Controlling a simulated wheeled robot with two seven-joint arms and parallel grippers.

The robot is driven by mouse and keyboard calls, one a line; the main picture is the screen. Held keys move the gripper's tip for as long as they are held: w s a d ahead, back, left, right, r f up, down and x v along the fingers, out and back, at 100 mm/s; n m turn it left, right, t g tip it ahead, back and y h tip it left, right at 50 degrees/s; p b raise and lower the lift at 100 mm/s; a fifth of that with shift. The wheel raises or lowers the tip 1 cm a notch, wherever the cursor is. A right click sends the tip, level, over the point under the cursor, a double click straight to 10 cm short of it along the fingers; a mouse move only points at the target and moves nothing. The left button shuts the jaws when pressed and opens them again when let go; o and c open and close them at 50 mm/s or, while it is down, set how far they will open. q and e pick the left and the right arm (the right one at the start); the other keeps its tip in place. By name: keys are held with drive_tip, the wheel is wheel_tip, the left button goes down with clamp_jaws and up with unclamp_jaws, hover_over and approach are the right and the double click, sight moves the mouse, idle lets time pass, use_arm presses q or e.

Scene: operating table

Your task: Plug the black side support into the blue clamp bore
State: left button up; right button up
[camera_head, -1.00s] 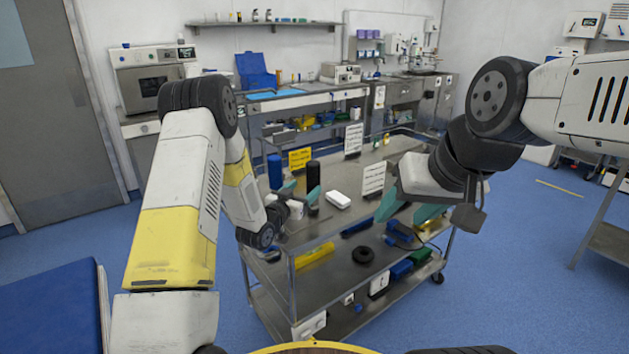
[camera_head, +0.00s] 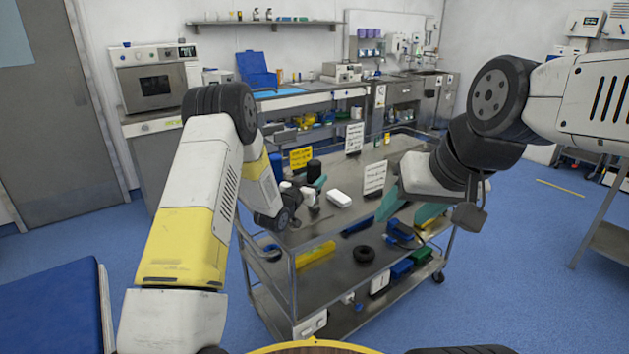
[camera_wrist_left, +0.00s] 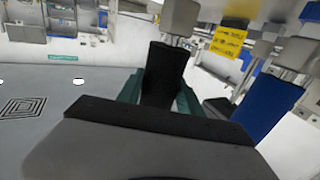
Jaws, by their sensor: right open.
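A black upright piece (camera_head: 314,167), which I take for the side support, stands on the steel cart's top beside a blue upright piece (camera_head: 276,164). In the left wrist view the black piece (camera_wrist_left: 165,72) is between my left gripper's teal fingers; whether they press on it is unclear. My left gripper (camera_head: 318,184) is low at the black piece, partly hidden by its own wrist. The blue piece (camera_wrist_left: 268,106) is to the right in the left wrist view. I cannot tell where the clamp bore is. My right gripper (camera_head: 408,211) is open and empty over the cart's right side.
A yellow sign (camera_head: 301,157) is behind the black piece. A railing edges the cart.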

sight(310, 171)
use_arm(q)
clamp_jaws()
drive_tip(key=shift+r, duration=0.1)
drive_tip(key=shift+r, duration=0.5)
wheel_tip(310, 171, up, 2)
drive_tip(key=shift+r, duration=0.2)
drive_tip(key=s+d+r+v, duration=0.1)
drive_tip(key=d+v, duration=0.1)
drive_tip(key=v, duration=1.4)
drive_tip(key=shift+r, duration=0.25)
